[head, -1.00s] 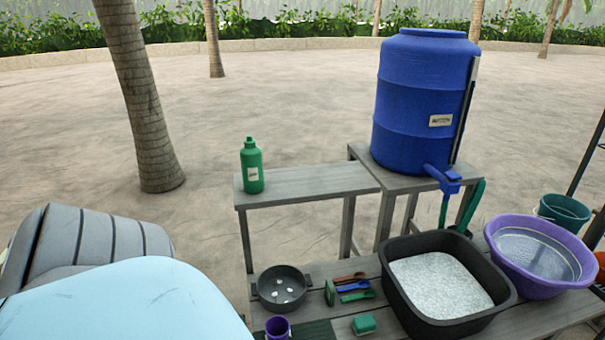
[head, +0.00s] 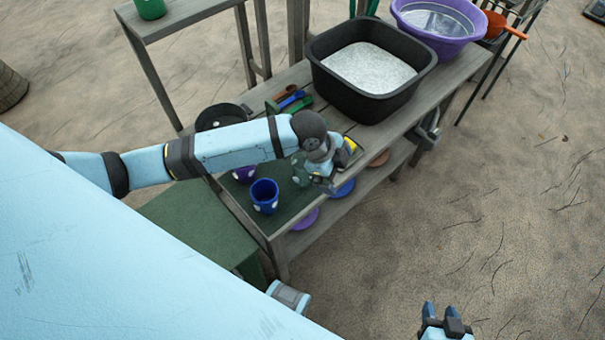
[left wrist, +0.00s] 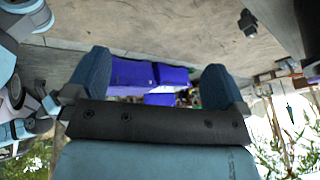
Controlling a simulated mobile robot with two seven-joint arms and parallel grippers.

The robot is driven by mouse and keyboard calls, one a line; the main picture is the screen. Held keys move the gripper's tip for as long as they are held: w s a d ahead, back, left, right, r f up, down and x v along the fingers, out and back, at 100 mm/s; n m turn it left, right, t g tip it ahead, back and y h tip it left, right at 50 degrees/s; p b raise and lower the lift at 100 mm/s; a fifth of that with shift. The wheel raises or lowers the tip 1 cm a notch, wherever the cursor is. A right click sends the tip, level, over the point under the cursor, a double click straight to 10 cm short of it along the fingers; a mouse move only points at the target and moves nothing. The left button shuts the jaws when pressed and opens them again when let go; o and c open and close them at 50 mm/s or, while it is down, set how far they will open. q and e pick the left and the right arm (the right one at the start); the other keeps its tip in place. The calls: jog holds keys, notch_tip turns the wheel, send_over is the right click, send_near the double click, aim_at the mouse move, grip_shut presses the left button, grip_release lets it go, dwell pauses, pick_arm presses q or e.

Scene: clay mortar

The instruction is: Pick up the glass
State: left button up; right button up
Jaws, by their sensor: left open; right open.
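A greenish see-through glass (head: 299,170) stands on the bench mat in the head view, partly hidden by my left wrist. A blue cup (head: 265,196) and a purple cup (head: 244,174) stand to its left. My left gripper (head: 322,183) is beside the glass, on its right; whether they touch I cannot tell. In the left wrist view the left gripper (left wrist: 156,85) has its two fingers wide apart, with blue-purple shapes seen beyond them. My right gripper (head: 447,322) is open and empty over the ground at the bottom right.
A black tub (head: 322,78) of pale grains and a purple basin (head: 402,22) stand on the bench behind. Small tools (head: 290,98) and a dark pan (head: 222,112) lie near my left arm. Plates (head: 302,220) rest on the lower shelf. The ground at right is open.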

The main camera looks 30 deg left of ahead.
aim_at(303, 171)
pick_arm(q)
jog(key=w+a+r+m+g+y+b, duration=0.1)
jog(key=w+a+m+y, duration=0.1)
jog(key=a, duration=0.3)
jog(key=w+a+r+m+g+y+b, duration=0.1)
jog(key=a+r+y+b, duration=0.1)
jog(key=a, duration=0.3)
jog(key=shift+m+g, duration=0.3)
jog(key=shift+w+a+f, duration=0.1)
jog(key=shift+a+f, duration=0.1)
jog(key=shift+f, duration=3.2)
jog(key=shift+w+a+f, duration=0.1)
jog(key=shift+a+f, duration=0.05)
jog(key=shift+f, duration=3.25)
jog(key=c, duration=1.1)
jog(key=shift+r, duration=0.1)
